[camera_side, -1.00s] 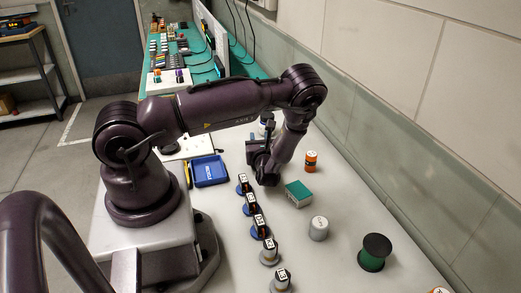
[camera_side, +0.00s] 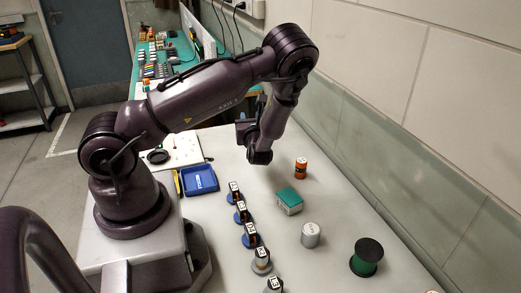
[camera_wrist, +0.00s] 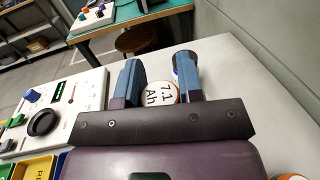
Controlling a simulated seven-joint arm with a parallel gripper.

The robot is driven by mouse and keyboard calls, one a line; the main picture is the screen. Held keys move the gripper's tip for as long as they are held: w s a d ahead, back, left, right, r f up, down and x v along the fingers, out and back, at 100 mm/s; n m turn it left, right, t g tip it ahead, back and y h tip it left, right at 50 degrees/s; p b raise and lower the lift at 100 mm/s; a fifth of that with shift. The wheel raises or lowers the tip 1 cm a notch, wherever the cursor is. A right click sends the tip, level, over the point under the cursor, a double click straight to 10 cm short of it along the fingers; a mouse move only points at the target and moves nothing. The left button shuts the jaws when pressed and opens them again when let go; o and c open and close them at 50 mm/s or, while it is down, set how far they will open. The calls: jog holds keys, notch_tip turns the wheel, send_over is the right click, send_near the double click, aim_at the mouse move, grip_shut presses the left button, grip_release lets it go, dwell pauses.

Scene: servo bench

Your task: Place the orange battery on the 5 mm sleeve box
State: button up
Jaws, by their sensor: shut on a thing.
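The orange battery (camera_side: 301,168) stands upright on the bench, right of my gripper in the side view. An orange edge (camera_wrist: 290,177) at the bottom right of the wrist view looks like it. A teal box with a pale side (camera_side: 289,202) lies in front of it; I cannot read its label. My gripper (camera_wrist: 160,88) is shut on a round battery with a white top marked 7.1 Ah (camera_wrist: 160,94); its wrapper colour is mostly hidden. In the side view my gripper (camera_side: 252,148) is above the bench, behind the box, and hides the held battery.
A row of tagged holders (camera_side: 241,212) runs left of the box. A blue tray (camera_side: 200,180) lies near my base. A grey cylinder (camera_side: 310,235) and a green spool (camera_side: 366,257) stand in front.

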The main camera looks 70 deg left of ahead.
jog(key=w+d+r+m+t+h, duration=0.1)
jog(key=w+d+r+t, duration=0.1)
jog(key=d, duration=0.6)
jog(key=w+d+r+m+t, duration=0.1)
jog(key=w+d+t, duration=0.1)
jog(key=d, duration=0.6)
jog(key=s+d+r+n+g+y, duration=0.1)
jog(key=s+d+r+g, duration=0.1)
jog(key=s+d, duration=0.35)
jog(key=s+d+r+n+g, duration=0.1)
jog(key=s+d+r+g, duration=0.1)
jog(key=s, duration=0.6)
send_over(288, 191)
jog(key=s, duration=0.1)
jog(key=shift+g, duration=0.3)
jog(key=f, duration=0.8)
jog(key=shift+d+f, duration=0.2)
jog(key=shift+f, duration=0.05)
jog(key=shift+w+a+f, duration=0.1)
jog(key=shift+w+f, duration=0.25)
jog(key=shift+f, duration=0.15)
jog(key=shift+w+f, duration=0.1)
jog(key=shift+f, duration=1.5)
